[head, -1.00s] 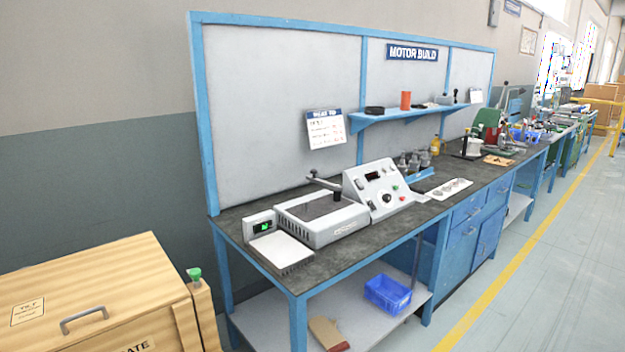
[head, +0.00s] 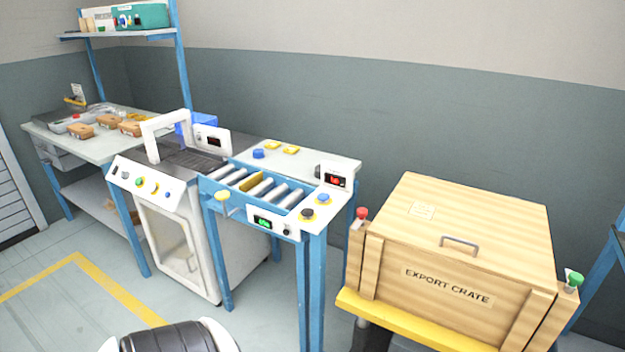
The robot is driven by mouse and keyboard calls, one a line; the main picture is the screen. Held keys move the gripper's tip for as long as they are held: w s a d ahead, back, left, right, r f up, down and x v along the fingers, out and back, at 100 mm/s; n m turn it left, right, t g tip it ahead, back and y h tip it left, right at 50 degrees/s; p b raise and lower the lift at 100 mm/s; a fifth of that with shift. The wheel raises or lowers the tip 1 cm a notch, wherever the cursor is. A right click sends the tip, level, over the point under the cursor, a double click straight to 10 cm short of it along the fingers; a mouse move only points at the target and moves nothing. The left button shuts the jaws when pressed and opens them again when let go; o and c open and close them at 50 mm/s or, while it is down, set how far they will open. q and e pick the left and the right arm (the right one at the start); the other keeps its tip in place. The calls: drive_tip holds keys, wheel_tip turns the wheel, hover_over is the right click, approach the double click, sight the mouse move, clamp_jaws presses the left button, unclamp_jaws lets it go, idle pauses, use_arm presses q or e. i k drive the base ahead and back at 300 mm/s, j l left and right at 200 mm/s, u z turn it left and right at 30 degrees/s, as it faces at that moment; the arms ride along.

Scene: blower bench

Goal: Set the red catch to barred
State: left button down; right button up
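The red catch (head: 361,214) is a small red knob on a post at the left side of the wooden export crate (head: 447,291). Its setting is too small to read. A matching green catch (head: 574,279) sits on the post at the crate's right side. The crate's lid (head: 480,215) is down and has a grey handle (head: 459,243). Neither of my grippers shows in this view.
A strapping machine (head: 165,210) with a white arch and a blue roller conveyor (head: 262,190) stand left of the crate. The conveyor's blue legs are close to the red catch. A packing table (head: 95,150) is further left. Open floor (head: 60,270) lies at front left.

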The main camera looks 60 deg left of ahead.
sight(362, 212)
drive_tip(key=u, duration=1.5)
